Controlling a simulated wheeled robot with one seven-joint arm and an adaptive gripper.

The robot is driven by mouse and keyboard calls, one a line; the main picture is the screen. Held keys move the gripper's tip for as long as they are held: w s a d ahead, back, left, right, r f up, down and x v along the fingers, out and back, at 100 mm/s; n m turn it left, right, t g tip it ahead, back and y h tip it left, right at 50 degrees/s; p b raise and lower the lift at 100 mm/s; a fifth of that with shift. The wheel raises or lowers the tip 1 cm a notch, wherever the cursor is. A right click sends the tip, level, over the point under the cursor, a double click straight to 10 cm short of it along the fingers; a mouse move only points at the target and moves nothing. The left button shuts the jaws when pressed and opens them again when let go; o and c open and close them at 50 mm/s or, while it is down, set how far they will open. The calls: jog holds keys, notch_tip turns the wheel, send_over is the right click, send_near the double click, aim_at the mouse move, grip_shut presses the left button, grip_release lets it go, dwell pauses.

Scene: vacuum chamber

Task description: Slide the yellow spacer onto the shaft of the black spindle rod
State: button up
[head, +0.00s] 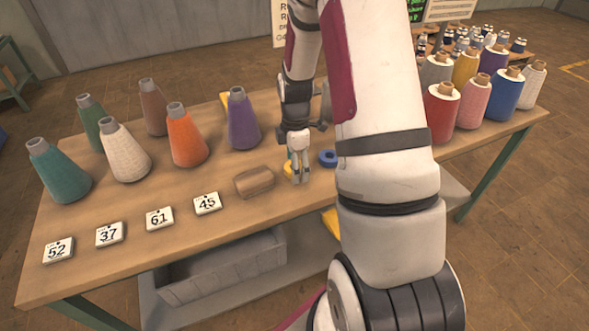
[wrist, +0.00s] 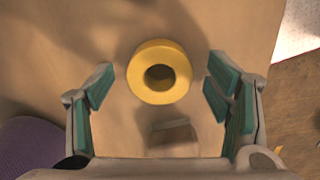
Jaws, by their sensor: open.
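The yellow spacer (wrist: 138,72) lies flat on the wooden table, its hole facing up, in the wrist view. It sits ahead of and between the teal-padded fingers of my gripper (wrist: 160,88), touching neither. My gripper is open and empty. In the head view, my gripper (head: 299,180) points down over the table, and a sliver of the yellow spacer (head: 288,169) shows beside its fingers, the rest hidden. I cannot make out the black spindle rod in either view; my arm covers part of the table.
A blue ring (head: 328,158) lies right of my gripper and a brown block (head: 254,182) left of it. A purple cone (head: 242,120) and several other thread cones stand at the left and back. Number cards line the front edge. Several spools (head: 442,108) stand at the right.

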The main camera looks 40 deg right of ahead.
jog(key=c, duration=1.2)
jog(key=shift+c, duration=0.3)
jog(key=shift+r, duration=0.15)
